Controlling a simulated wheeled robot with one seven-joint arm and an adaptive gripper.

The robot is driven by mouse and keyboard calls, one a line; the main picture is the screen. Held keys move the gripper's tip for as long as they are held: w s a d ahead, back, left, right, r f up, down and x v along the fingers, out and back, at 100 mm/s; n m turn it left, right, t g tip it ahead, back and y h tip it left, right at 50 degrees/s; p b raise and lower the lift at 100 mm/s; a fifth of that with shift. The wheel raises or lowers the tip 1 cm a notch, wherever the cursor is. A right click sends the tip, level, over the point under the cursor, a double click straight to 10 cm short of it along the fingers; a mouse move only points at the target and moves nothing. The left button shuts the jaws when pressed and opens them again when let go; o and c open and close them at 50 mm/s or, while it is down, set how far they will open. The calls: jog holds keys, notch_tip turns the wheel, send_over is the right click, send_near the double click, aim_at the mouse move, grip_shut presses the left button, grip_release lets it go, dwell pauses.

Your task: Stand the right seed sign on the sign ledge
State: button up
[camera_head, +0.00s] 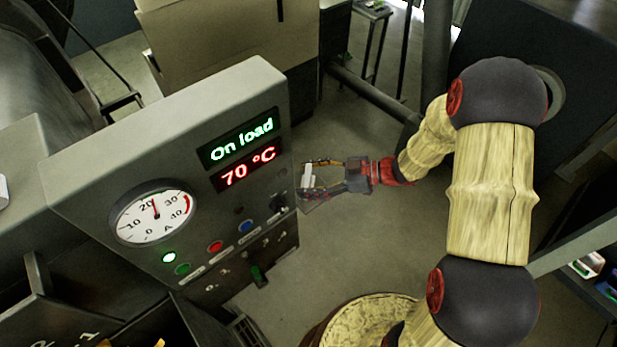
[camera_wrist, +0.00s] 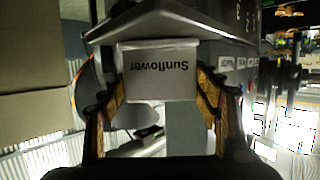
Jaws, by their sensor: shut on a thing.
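My gripper (camera_head: 308,179) is at the right side of the grey control cabinet (camera_head: 85,190), with its fingers pointing left. It is shut on a pale sign (camera_head: 307,174), small in the head view. In the wrist view the sign (camera_wrist: 160,84) is a light plate reading "Sunflower" upside down, between my two yellowish fingers (camera_wrist: 160,92). The grey cabinet-like body (camera_wrist: 185,22) lies just beyond the sign's edge; I cannot tell whether they touch. I cannot make out the sign ledge for certain.
The cabinet front bears a dial (camera_head: 153,213), lit displays "On load" and "70 °C" (camera_head: 248,168), and buttons and switches (camera_head: 216,246). A round pale tub (camera_head: 375,318) stands at the bottom. Open floor (camera_head: 345,240) lies below my gripper. A bar (camera_head: 370,92) runs behind.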

jog(key=shift+f, duration=0.15)
jog(key=o, duration=0.9)
